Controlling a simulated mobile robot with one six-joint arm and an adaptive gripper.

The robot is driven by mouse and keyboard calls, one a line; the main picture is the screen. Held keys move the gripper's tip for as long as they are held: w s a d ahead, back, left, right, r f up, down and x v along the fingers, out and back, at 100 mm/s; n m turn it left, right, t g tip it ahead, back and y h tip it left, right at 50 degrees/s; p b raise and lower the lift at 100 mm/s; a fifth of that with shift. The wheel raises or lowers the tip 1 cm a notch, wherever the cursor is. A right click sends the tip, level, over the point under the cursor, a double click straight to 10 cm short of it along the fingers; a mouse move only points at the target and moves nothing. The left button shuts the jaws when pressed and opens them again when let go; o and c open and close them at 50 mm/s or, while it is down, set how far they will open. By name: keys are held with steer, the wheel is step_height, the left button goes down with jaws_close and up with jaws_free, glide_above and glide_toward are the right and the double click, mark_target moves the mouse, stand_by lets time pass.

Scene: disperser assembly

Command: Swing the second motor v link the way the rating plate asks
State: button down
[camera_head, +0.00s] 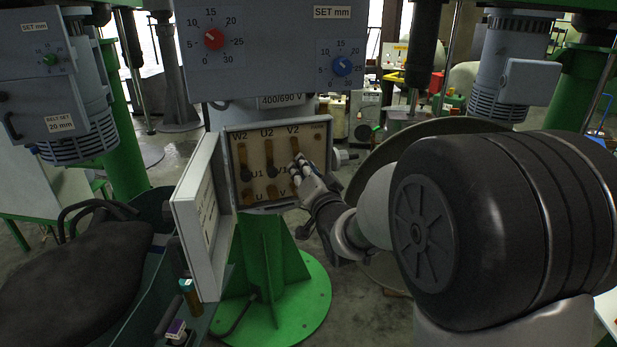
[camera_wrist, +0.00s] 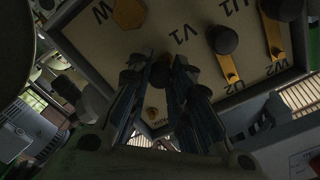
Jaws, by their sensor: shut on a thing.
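The open terminal box (camera_head: 232,132) holds a tan board marked W2, U2, V2 along the top. The label 400/690 V (camera_head: 281,101) is above it. My gripper (camera_head: 297,168) is at the right column, under V2. In the wrist view, my gripper (camera_wrist: 158,82) is shut around a dark knob by V1, apparently that of the V link. The fingers hide most of this link; brass (camera_head: 295,146) shows above them, towards V2. The left link (camera_head: 240,151) and middle link (camera_head: 268,150) stand nearly upright. Two brass links with black knobs (camera_wrist: 222,40) show beside the fingers.
The box's white door (camera_head: 203,220) hangs open at the left, with a printed sheet inside. A green stand (camera_head: 270,265) is below the box. A panel above has a red dial (camera_head: 214,39) and a blue dial (camera_head: 342,66). My arm fills the right side.

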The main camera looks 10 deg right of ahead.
steer(key=shift+a+m+b, duration=0.45)
steer(key=shift+m+b, duration=0.05)
steer(key=shift+m, duration=0.3)
steer(key=shift+r, duration=0.1)
steer(key=c, duration=1.4)
jaws_free()
steer(key=shift+c, duration=0.2)
steer(key=s+d, duration=0.1)
steer(key=s, duration=1.1)
steer(key=shift+d, duration=0.2)
